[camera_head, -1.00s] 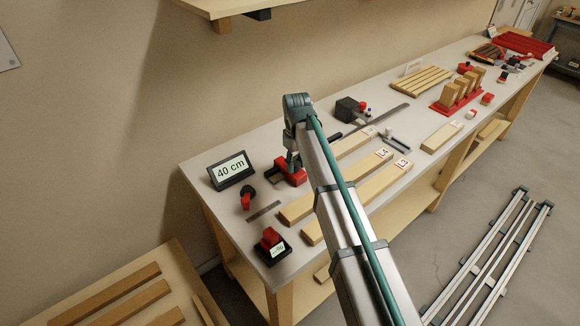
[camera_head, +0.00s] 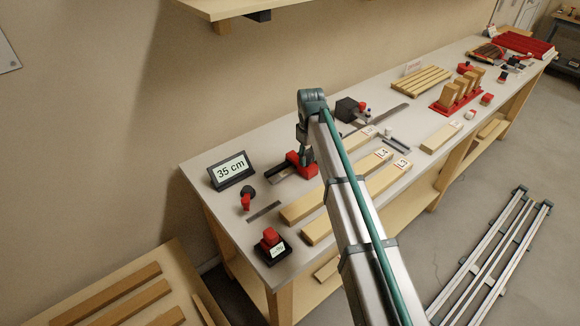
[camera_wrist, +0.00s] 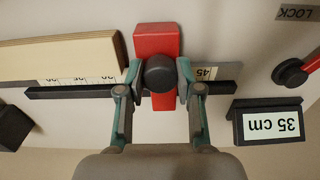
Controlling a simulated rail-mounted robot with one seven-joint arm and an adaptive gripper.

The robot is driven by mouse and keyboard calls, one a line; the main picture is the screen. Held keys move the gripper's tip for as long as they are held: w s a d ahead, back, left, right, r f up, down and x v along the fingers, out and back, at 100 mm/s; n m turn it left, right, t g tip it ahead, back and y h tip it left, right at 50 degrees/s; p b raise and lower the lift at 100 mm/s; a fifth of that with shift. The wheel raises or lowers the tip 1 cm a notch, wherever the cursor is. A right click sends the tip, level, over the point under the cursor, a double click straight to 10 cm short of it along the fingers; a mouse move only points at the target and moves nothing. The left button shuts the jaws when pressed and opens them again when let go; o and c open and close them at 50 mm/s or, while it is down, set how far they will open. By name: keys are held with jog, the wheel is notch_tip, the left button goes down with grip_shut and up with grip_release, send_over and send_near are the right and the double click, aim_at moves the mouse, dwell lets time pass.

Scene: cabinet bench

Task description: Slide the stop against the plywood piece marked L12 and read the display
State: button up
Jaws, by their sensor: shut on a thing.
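The red stop (camera_wrist: 145,42) has a round black knob (camera_wrist: 160,73) on top, and my gripper (camera_wrist: 160,80) is shut on that knob. The stop (camera_head: 308,170) sits on the measuring rail (camera_wrist: 70,92), partly behind my gripper (camera_head: 305,152) in the head view. A plywood piece (camera_wrist: 60,55) lies along the rail, its end close beside the stop; a narrow gap seems to show. Its label (camera_head: 369,131) is too small to read in the head view. The display (camera_head: 231,169) reads 35 cm, and it shows upside down in the wrist view (camera_wrist: 270,123).
A red lever (camera_wrist: 290,72) stands near a LOCK plate (camera_wrist: 296,13). Two more labelled wooden pieces (camera_head: 310,205) (camera_head: 325,228) lie in front of the rail. A black box with a red top (camera_head: 271,245) is at the bench's near corner. A red rack of blocks (camera_head: 455,102) stands farther right.

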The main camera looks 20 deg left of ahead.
jog(key=shift+w+d, duration=0.4)
jog(key=shift+w, duration=0.35)
jog(key=shift+w+d, duration=0.2)
jog(key=shift+w, duration=0.15)
jog(key=o, duration=0.9)
jog(key=shift+r, duration=0.1)
notch_tip(320, 180, up, 9)
jog(key=p, duration=0.5)
